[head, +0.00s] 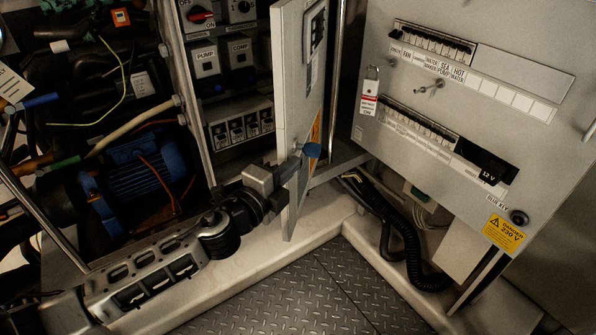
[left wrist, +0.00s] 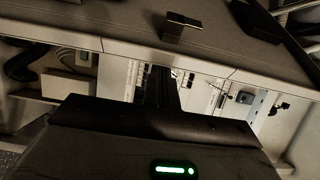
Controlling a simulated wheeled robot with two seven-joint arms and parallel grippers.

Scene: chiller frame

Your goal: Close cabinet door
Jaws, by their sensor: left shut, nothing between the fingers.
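The cabinet door (head: 296,90) is a grey panel standing open, seen nearly edge-on in the middle of the head view. My right gripper is not in view.
Left of the door is the open cabinet with switches (head: 207,62) and a blue motor (head: 142,170). On the right stands a grey breaker panel (head: 400,75) with a padlock tag (head: 368,104). Black hoses (head: 395,220) hang below it. The tread-plate floor (head: 310,290) is clear.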

